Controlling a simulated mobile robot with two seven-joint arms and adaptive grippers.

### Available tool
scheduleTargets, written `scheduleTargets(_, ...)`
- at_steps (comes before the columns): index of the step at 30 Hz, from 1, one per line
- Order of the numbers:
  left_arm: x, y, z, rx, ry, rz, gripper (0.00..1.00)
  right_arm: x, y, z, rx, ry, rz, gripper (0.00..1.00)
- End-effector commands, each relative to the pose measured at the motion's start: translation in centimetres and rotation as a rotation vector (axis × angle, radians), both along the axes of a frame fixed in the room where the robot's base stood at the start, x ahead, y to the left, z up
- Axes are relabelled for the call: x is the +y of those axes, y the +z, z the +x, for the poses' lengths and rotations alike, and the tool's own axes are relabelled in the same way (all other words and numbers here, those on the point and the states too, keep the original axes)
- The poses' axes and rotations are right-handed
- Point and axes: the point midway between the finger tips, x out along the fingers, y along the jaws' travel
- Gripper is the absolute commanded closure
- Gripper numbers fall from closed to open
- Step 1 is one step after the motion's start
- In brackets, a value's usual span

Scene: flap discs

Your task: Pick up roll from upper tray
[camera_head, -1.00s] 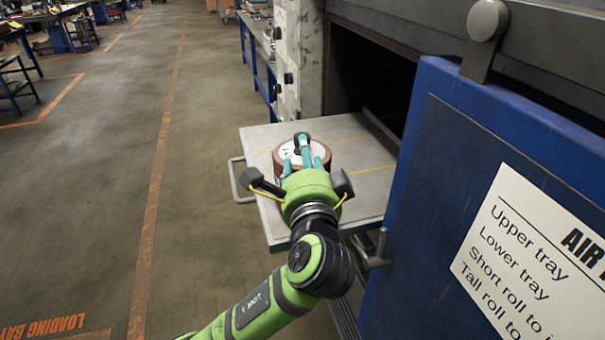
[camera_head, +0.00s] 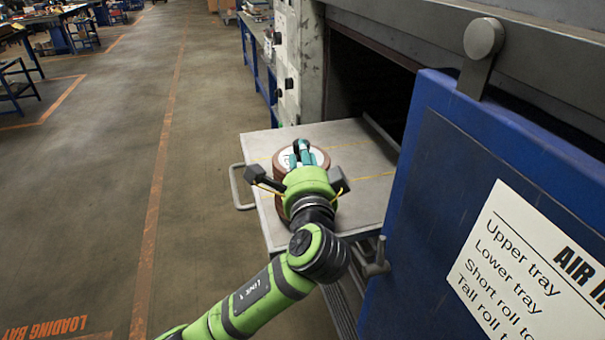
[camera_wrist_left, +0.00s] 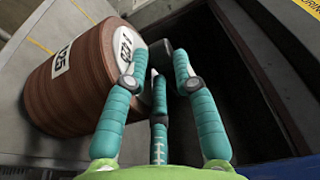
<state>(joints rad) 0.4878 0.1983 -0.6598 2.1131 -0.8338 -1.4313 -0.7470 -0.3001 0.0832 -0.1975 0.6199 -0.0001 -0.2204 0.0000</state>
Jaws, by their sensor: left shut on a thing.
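The roll (camera_head: 321,160) is a brown cylinder with a pale top, on or just above the grey upper tray (camera_head: 372,208). In the left wrist view the roll (camera_wrist_left: 72,85) fills the left side and carries white printed labels. My left gripper (camera_head: 302,153) is at the roll's top, with its teal fingers closed on it. In the wrist view the left gripper (camera_wrist_left: 160,72) has its fingertips close together at the roll's end. My gripper hides much of the roll, and I cannot tell whether its base touches the tray. My right gripper is not in view.
The tray sticks out of a dark oven opening (camera_head: 365,85), with a handle (camera_head: 236,187) at its left. A blue door (camera_head: 450,180) with a white sign (camera_head: 530,265) stands open at right. The floor (camera_head: 110,170) at left is clear.

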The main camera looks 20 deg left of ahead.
Motion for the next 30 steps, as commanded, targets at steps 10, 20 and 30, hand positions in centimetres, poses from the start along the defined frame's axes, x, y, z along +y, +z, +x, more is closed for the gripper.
scheduleTargets(10, 0.0, 2.8, -0.1, -0.020, -0.003, -0.003, 1.00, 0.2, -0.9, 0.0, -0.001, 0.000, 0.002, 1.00)
scheduleTargets(20, -0.3, 5.1, -0.9, -0.018, -0.004, -0.002, 1.00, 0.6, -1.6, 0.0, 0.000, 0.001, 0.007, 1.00)
scheduleTargets(30, -1.2, 7.4, -5.1, -0.020, -0.007, -0.007, 1.00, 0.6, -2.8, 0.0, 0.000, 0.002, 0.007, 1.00)
